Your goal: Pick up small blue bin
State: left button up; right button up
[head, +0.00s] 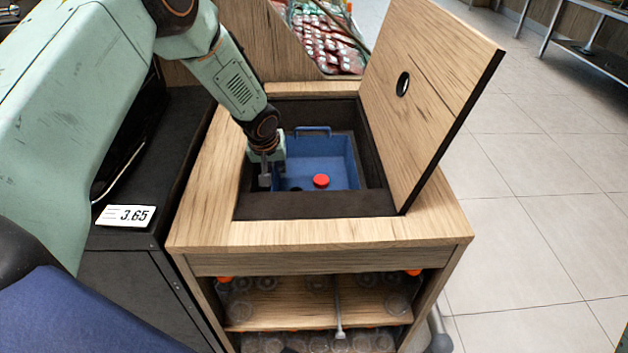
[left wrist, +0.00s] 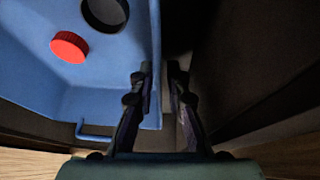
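The small blue bin (head: 340,155) sits inside the dark opening of a wooden cabinet. A handle (head: 312,129) stands at its far edge, and a red cap (head: 321,181) is in its near part. My left gripper (head: 265,181) points down at the bin's left side. In the left wrist view the bin (left wrist: 100,100) fills the left part, with the red cap (left wrist: 69,47), a dark round hole and a handle (left wrist: 93,135). The fingers of my left gripper (left wrist: 160,72) are parted, with the bin's side wall between them; contact cannot be told. My right gripper is not in view.
The wooden cabinet (head: 205,225) has its lid (head: 425,75) raised on the right. Shelves below hold several clear bottles (head: 320,283). A black unit with a 3.65 price tag (head: 125,215) stands close on the left. Tiled floor (head: 530,220) on the right is clear.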

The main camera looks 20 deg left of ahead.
pick_arm(q)
jog(key=shift+c, duration=0.3)
grip_shut()
jog(key=shift+r, duration=0.1)
